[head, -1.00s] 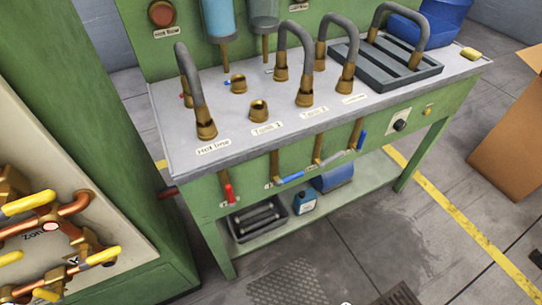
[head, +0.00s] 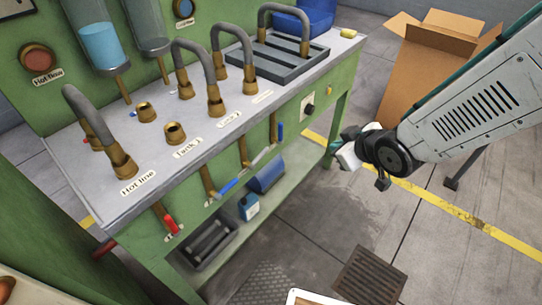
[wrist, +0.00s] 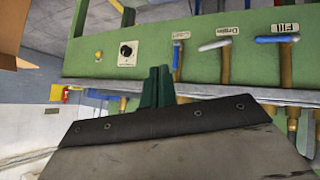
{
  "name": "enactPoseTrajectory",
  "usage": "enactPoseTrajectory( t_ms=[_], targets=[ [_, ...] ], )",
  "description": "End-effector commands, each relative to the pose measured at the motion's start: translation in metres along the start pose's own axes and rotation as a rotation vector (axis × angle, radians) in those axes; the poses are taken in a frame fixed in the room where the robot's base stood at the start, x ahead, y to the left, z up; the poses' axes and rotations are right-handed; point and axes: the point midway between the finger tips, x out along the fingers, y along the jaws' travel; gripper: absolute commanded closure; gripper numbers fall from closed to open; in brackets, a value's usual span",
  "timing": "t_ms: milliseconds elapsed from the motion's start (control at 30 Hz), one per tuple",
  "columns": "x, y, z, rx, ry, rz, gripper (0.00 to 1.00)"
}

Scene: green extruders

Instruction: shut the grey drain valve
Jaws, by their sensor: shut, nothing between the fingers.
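The grey drain valve handle (head: 262,157) is on the bench's green front, at the lower end of a brass pipe. It points sideways to the right, across its pipe. In the wrist view, which looks upside down, the grey handle (wrist: 215,44) lies crosswise beside the "Drain" label (wrist: 228,31). My gripper (head: 337,150) is to the right of the handle, in front of the bench's right end, apart from it. In the wrist view its dark green fingers (wrist: 155,75) are together with nothing between them.
A blue fill handle (head: 228,187), also crosswise, is left of the grey one. Another blue handle (head: 280,130) lies along its pipe to the right. A red handle (head: 172,225) is at far left. A cardboard box (head: 430,75) stands behind my arm. Floor before the bench is open.

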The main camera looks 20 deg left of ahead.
Motion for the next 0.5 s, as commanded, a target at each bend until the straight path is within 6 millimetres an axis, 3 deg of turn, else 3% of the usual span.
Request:
enactPoseTrajectory(
  t_ms=[33,200,300,500],
  targets=[
    [0.017,-0.023,-0.002,-0.037,0.046,-0.046,1.0],
    [0.043,-0.073,-0.013,-0.111,0.186,-0.144,1.0],
    [0.049,-0.088,-0.016,-0.128,0.23,-0.174,1.0],
    [0.066,-0.096,-0.022,-0.133,0.25,-0.184,1.0]
  ],
)
